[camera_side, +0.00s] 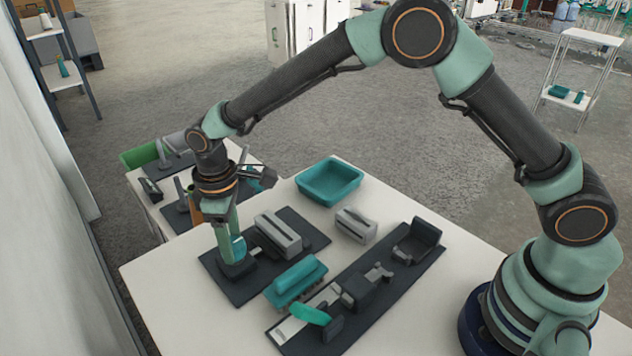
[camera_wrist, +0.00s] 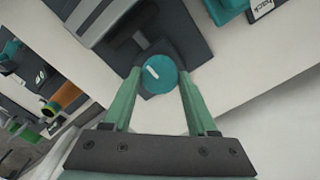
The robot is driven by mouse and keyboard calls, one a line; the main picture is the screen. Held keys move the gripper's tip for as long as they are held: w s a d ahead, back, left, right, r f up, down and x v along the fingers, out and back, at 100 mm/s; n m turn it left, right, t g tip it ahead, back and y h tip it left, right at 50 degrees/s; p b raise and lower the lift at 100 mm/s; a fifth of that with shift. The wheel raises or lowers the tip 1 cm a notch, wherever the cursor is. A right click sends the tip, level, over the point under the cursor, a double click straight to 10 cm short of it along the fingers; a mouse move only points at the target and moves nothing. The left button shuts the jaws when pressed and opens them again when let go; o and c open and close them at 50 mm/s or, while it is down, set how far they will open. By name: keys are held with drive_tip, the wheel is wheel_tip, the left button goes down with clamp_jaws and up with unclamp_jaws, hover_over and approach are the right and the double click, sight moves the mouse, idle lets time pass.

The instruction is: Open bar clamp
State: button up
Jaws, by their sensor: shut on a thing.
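The clamp's round teal knob (camera_side: 239,248) has a white mark on its face in the wrist view (camera_wrist: 158,73). My gripper (camera_side: 232,256) points down at it and is shut on it, with one green finger on each side. Behind the knob, a dark shaft (camera_wrist: 128,45) leads to a grey slotted block (camera_side: 279,233). The block lies on a dark base plate (camera_side: 306,227) at the left of the table. It also shows at the top of the wrist view (camera_wrist: 100,12). My fingers hide part of the knob in the side view.
A teal ribbed block (camera_side: 297,279) stands close in front. A long dark plate (camera_side: 432,272) carries dark blocks and a teal handle (camera_side: 310,313). A grey block (camera_side: 356,225) and an empty teal tray (camera_side: 329,180) stand behind. The table's front left corner is clear.

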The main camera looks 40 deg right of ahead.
drive_tip(key=n, duration=0.4)
drive_tip(key=shift+n, duration=0.3)
drive_tip(key=n, duration=0.3)
drive_tip(key=shift+n, duration=0.3)
drive_tip(key=n, duration=0.3)
drive_tip(key=shift+n, duration=2.2)
drive_tip(key=o, duration=1.4)
drive_tip(key=shift+c, duration=0.2)
